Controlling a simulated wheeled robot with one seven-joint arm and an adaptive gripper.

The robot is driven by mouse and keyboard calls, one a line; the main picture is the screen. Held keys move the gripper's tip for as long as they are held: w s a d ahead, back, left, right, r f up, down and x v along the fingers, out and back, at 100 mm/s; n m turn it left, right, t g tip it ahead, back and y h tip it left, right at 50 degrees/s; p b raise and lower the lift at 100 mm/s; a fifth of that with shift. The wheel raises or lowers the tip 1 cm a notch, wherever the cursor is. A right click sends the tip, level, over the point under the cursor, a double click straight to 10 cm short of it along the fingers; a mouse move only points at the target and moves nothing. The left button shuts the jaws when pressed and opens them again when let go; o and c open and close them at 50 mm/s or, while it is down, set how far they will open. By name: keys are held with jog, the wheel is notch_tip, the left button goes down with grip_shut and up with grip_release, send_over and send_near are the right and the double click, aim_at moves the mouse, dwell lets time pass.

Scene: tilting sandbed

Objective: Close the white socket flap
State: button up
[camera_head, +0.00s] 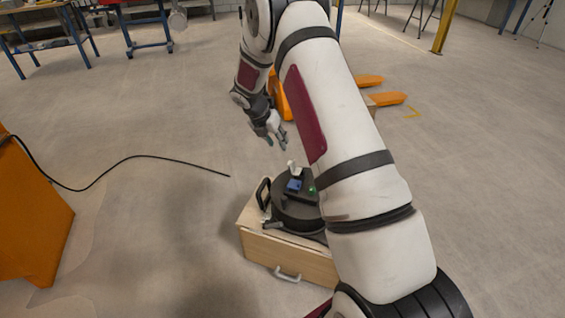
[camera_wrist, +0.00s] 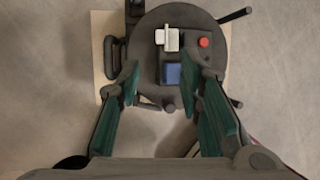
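The white socket flap (camera_head: 293,167) stands up from the top of a round dark device (camera_head: 294,210) in the head view. In the wrist view the white flap (camera_wrist: 171,38) shows near the top middle, above a blue socket or cover (camera_wrist: 172,74). My gripper (camera_head: 276,141) hangs above and behind the device in the head view, apart from the flap. In the wrist view its two green-padded fingers (camera_wrist: 160,82) are spread with nothing between them. My arm hides the right side of the device in the head view.
The device sits on a wooden drawer box (camera_head: 285,258). A red button (camera_wrist: 204,42) is right of the flap, and dark handles stick out around the device. A black cable (camera_head: 150,157) ends on the floor to the left, near an orange cabinet (camera_head: 32,215). Floor around is open.

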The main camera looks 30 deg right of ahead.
aim_at(289, 162)
jog(key=b+x, duration=0.3)
jog(key=x, duration=1)
jog(key=shift+c, duration=0.3)
